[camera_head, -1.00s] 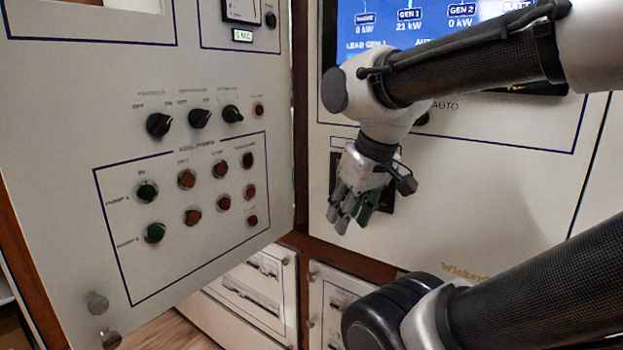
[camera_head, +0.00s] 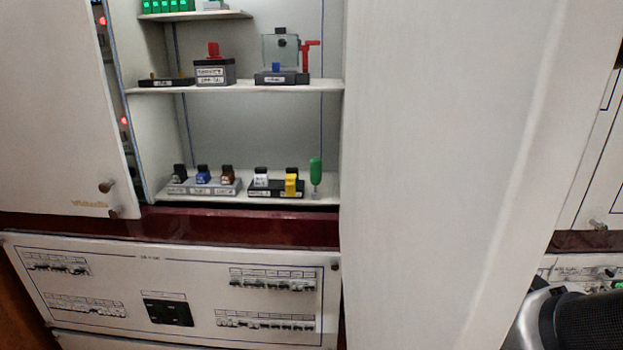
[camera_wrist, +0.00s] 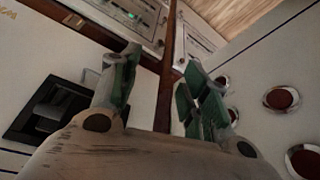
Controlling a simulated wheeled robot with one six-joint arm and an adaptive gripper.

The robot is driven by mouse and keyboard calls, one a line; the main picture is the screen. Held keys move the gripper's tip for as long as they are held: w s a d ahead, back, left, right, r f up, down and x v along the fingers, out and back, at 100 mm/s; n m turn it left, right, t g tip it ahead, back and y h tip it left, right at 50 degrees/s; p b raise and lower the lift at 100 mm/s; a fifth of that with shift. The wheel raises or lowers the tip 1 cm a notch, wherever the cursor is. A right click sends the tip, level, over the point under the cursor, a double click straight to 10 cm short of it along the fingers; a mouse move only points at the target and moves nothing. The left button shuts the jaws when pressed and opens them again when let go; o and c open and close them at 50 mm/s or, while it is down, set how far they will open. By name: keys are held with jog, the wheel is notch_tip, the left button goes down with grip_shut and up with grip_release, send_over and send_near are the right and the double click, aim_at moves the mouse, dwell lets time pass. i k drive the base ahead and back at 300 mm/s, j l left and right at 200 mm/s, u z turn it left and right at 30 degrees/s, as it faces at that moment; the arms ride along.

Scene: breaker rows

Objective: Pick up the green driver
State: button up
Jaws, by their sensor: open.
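The green driver (camera_head: 316,172) stands upright, green handle up, at the right end of the cabinet's lowest shelf (camera_head: 222,198) in the head view. It is close to the cabinet's right side and just right of a black base with a yellow piece. My gripper (camera_wrist: 160,85) shows only in the wrist view. Its green-padded fingers are apart with nothing between them. It is in front of a panel and far from the driver, which the wrist view does not show.
A tall white panel (camera_head: 450,150) stands right of the shelves. Small switch blocks (camera_head: 202,180) sit left of the driver. A middle shelf (camera_head: 230,88) with devices is above it. A breaker panel (camera_head: 180,290) is below. Red round buttons (camera_wrist: 282,98) are near my gripper.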

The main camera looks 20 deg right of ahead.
aim_at(317, 164)
jog(key=j+z, duration=0.25)
jog(key=z, duration=0.2)
jog(key=j+z, duration=0.65)
jog(key=z, duration=0.25)
jog(key=j+z, duration=0.25)
jog(key=z, duration=0.2)
jog(key=k+j+z, duration=0.15)
jog(key=z, duration=0.3)
jog(key=k+j+z, duration=0.15)
jog(key=j+z, duration=0.15)
jog(key=z, duration=0.15)
jog(key=k+j+z, duration=0.15)
jog(key=z, duration=0.3)
jog(key=k+j, duration=0.1)
jog(key=k, duration=0.25)
jog(key=k+j, duration=0.1)
jog(key=k, duration=0.3)
jog(key=k+j+u, duration=0.15)
jog(key=u, duration=0.25)
jog(key=k+j+u, duration=0.1)
jog(key=u, duration=0.25)
jog(key=i+j, duration=0.4)
